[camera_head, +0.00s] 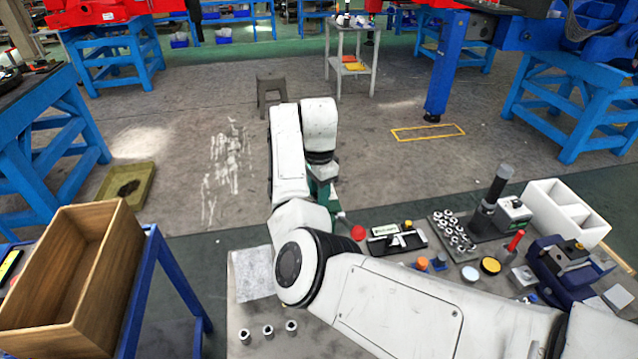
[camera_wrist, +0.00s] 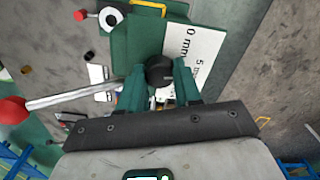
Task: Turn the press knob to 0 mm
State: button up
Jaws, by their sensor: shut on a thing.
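The black press knob (camera_wrist: 160,71) is between the two dark green fingers of my gripper (camera_wrist: 159,82) in the wrist view. The gripper is shut on it. A white label plate (camera_wrist: 203,50) beside the knob reads "0 mm" and a partly hidden "5 m…". I cannot tell which mark the knob points to. The green press body (camera_wrist: 138,40) lies behind the knob. Its lever (camera_wrist: 75,99) ends in a red ball (camera_wrist: 13,110) at the left. In the head view my arm hides the knob and gripper; part of the green press (camera_head: 322,192) and the red ball (camera_head: 358,232) show.
The bench right of my arm is crowded with a tray of small metal parts (camera_head: 453,231), a red-handled tool (camera_head: 515,241), a blue vise (camera_head: 566,262) and a white bin (camera_head: 566,208). A wooden box (camera_head: 70,280) stands left. Several metal sleeves (camera_head: 268,332) stand at the front.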

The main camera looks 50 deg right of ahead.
jog(key=n+p, duration=0.3)
jog(key=n, duration=0.2)
jog(key=shift+r+n+p, duration=0.2)
jog(key=shift+n+p, duration=0.1)
jog(key=shift+p, duration=0.05)
jog(key=shift+f+n+p, duration=0.15)
jog(key=shift+n+p, duration=0.8)
jog(key=shift+n, duration=1.05)
jog(key=o, duration=1)
jog(key=shift+o, duration=0.2)
notch_tip(320, 180, up, 11)
jog(key=b, duration=0.2)
jog(key=shift+f, duration=0.15)
